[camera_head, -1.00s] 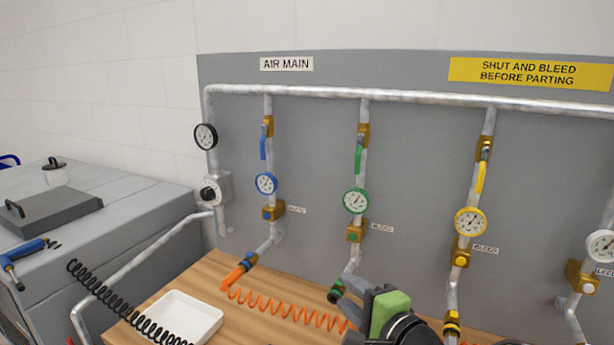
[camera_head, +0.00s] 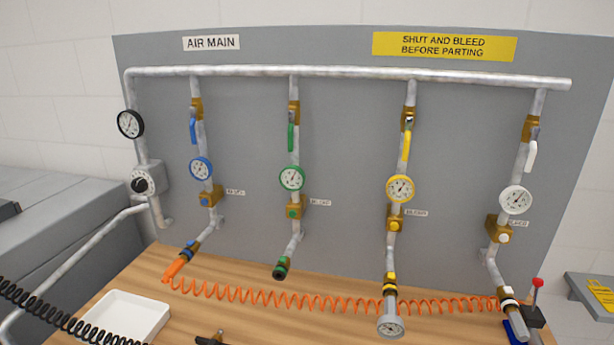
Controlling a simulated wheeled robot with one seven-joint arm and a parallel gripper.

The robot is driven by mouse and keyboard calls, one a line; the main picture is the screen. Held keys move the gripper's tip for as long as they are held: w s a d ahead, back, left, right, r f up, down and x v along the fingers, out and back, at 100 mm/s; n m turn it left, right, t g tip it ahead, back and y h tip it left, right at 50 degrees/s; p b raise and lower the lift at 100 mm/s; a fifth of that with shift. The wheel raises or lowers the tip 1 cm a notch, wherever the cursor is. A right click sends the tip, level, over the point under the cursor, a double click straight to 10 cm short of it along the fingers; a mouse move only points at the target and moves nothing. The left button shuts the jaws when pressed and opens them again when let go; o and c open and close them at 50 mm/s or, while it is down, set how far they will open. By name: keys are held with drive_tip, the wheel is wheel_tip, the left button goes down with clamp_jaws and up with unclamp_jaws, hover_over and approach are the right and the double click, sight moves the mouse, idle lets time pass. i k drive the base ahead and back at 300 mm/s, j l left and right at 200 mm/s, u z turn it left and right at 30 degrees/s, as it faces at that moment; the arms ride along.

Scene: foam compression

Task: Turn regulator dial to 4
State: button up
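The regulator (camera_head: 143,182) is a pale round dial with a black centre knob, on a grey body on the left pipe of the panel. Its markings are too small to read. A black-rimmed gauge (camera_head: 130,124) sits above it on the same pipe. No gripper touches the dial. Only a small dark shape (camera_head: 210,339) shows at the bottom edge; it may be part of my gripper, but I cannot tell. Whether my gripper is open or shut is not visible.
Blue, green, yellow and white valve branches stand right of the regulator. An orange coiled hose (camera_head: 330,303) lies along the bench (camera_head: 185,325). A white tray (camera_head: 127,315) and black coiled hose (camera_head: 40,307) are at the lower left. Space before the dial looks clear.

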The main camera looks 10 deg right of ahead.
sight(139, 185)
drive_tip(key=i+j+u, duration=0.45)
drive_tip(key=j, duration=0.35)
drive_tip(key=i+j+u, duration=0.45)
drive_tip(key=j, duration=0.3)
drive_tip(key=i+j+u, duration=0.45)
drive_tip(key=i+j, duration=0.1)
